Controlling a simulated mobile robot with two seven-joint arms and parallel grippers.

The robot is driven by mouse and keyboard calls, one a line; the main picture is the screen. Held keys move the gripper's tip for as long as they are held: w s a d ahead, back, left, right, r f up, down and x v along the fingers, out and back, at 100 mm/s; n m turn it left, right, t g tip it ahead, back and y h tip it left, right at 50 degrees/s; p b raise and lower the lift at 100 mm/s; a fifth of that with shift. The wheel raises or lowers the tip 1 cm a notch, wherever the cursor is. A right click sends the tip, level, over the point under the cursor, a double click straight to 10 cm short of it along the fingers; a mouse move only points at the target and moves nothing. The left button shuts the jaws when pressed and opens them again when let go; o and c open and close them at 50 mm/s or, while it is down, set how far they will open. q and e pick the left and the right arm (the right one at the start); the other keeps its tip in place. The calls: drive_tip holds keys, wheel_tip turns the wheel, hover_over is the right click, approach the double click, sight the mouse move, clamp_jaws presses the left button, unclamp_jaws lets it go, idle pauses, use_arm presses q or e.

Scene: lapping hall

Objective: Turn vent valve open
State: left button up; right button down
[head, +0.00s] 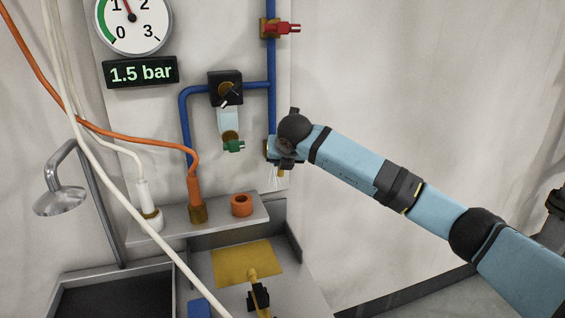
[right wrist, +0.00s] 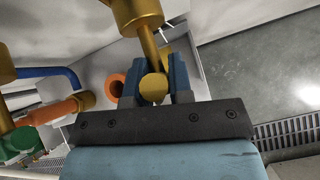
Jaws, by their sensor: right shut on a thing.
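The vent valve is at the lower end of the blue vertical pipe (head: 271,105), mostly hidden behind my right gripper in the head view. My right gripper (head: 277,150) is at this valve, its arm coming in from the right. In the right wrist view, a brass-coloured valve body (right wrist: 136,12) shows at the top with a yellow-brass handle (right wrist: 153,88) running down from it. The blue fingers of my right gripper (right wrist: 155,84) are shut on this handle, one on each side. Thin white streaks (head: 274,180) show just below the valve.
A red-handled valve (head: 287,28) is higher on the pipe. A black knob unit (head: 226,88) and green-handled valve (head: 233,146) are to the left. A gauge (head: 132,18) and a 1.5 bar display (head: 141,72) hang above. Orange and white hoses cross the left side.

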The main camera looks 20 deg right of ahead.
idle(0.4)
drive_tip(key=c, duration=1.1)
unclamp_jaws()
drive_tip(key=shift+o, duration=0.3)
drive_tip(key=b+v, duration=0.1)
drive_tip(key=v, duration=1.3)
drive_tip(key=shift+f, duration=0.15)
